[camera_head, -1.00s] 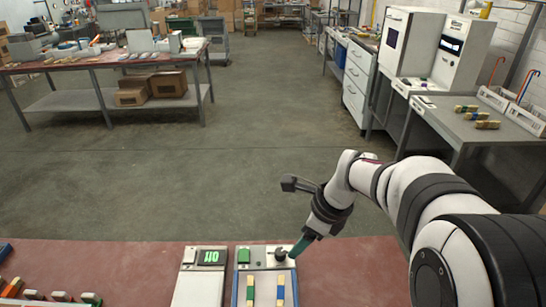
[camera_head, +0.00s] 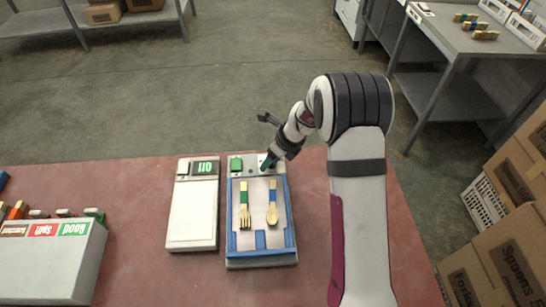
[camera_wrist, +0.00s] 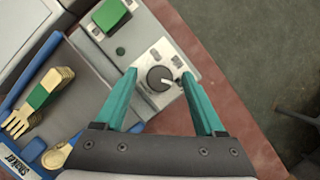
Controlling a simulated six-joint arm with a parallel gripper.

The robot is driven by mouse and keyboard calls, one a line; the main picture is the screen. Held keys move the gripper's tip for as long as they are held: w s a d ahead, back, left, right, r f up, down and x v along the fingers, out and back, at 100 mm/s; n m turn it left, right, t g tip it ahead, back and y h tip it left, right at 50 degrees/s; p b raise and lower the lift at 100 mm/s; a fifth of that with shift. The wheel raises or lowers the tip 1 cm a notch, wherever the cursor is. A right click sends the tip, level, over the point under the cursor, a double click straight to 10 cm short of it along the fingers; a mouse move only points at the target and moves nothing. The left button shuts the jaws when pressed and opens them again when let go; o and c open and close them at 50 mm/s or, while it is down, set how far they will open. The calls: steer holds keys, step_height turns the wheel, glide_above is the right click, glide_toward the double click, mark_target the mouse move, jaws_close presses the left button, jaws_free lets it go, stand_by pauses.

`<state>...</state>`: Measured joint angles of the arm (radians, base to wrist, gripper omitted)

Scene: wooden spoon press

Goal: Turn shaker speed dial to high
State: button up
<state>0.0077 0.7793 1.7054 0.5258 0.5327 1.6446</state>
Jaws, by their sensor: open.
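The shaker (camera_head: 231,215) is a grey unit with a blue-edged tray on the red table. Its black round speed dial (camera_wrist: 158,79), with a white pointer mark, sits on the control panel at the shaker's far end. My gripper (camera_wrist: 160,74) has teal fingers spread apart, one on each side of the dial in the wrist view. I cannot tell whether they touch it. In the head view my gripper (camera_head: 266,163) is low over the panel's right side and largely covers the dial. A green button (camera_wrist: 110,14) is on the same panel.
A white scale (camera_head: 193,215) with a green display stands just left. A sorting box (camera_head: 50,265) with several labels is at far left. Cardboard boxes (camera_head: 508,245) are at right.

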jaws_close()
stand_by(0.3)
steer(key=n+g, duration=0.1)
steer(key=n, duration=0.2)
steer(key=n+g+y, duration=0.1)
steer(key=n, duration=0.1)
steer(key=shift+w+d+n, duration=0.1)
steer(key=shift+n, duration=0.3)
steer(key=n+g, duration=0.1)
steer(key=n, duration=0.2)
steer(key=n+g, duration=0.1)
steer(key=n, duration=0.2)
steer(key=shift+w, duration=0.2)
steer(key=n+g, duration=0.1)
steer(key=n, duration=0.2)
steer(key=n+g+h, duration=0.1)
steer(key=n, duration=0.2)
steer(key=shift+w+n, duration=0.15)
steer(key=shift+n, duration=0.15)
steer(key=n+h, duration=0.1)
steer(key=n, duration=0.1)
steer(key=n+g+h, duration=0.1)
steer(key=n, duration=0.2)
steer(key=shift+a, duration=0.2)
steer(key=shift+n+g, duration=0.3)
steer(key=shift+n, duration=0.1)
